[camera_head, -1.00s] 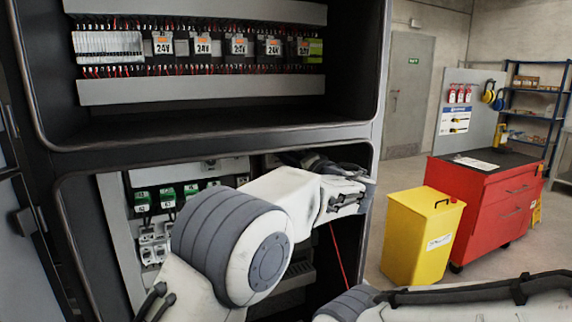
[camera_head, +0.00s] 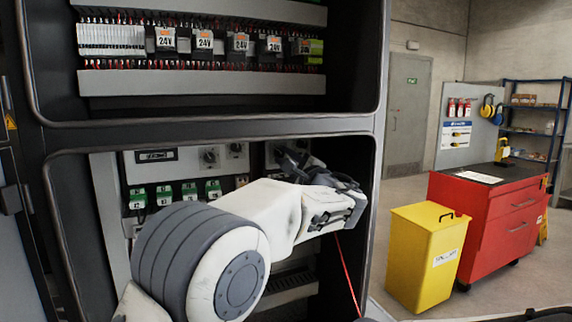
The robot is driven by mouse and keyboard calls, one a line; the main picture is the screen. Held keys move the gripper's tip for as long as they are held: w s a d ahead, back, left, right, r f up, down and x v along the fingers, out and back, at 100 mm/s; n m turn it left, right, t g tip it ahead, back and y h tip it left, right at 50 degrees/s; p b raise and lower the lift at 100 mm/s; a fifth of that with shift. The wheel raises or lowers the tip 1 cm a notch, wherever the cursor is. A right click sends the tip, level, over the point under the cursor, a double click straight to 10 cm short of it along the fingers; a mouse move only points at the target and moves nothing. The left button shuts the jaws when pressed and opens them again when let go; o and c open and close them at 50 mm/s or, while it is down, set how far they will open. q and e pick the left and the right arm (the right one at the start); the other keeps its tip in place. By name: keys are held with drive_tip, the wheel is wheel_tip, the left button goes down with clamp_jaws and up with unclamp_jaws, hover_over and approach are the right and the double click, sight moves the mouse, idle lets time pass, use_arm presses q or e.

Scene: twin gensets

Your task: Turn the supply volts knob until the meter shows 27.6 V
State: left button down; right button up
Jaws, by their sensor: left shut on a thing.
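My left gripper (camera_head: 296,162) is inside the lower cabinet bay, its dark fingers up against the right part of the control panel. It is shut on a knob that its fingers hide; I cannot read a label there. The meter (camera_head: 156,156) is a dark display in the panel's upper left; its digits are too small to read. Two other dark knobs show between meter and gripper, a left knob (camera_head: 210,156) and a right knob (camera_head: 236,150). My right gripper is not in view.
Green-topped breakers (camera_head: 164,195) sit below the meter. My left arm covers much of the lower bay. A red wire (camera_head: 347,270) hangs below the gripper. A yellow bin (camera_head: 423,255) and a red tool cabinet (camera_head: 495,220) stand right, outside the cabinet.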

use_arm(q)
drive_tip(key=m+h, duration=0.1)
drive_tip(key=m, duration=0.2)
drive_tip(key=shift+f, duration=0.1)
drive_tip(key=shift+m+t+h+b, duration=0.4)
drive_tip(key=shift+m+h, duration=0.1)
drive_tip(key=shift+m, duration=1.6)
drive_tip(key=c, duration=0.7)
unclamp_jaws()
drive_tip(key=shift+s, duration=0.1)
drive_tip(key=b+v, duration=0.2)
drive_tip(key=v, duration=0.8)
drive_tip(key=shift+s, duration=0.15)
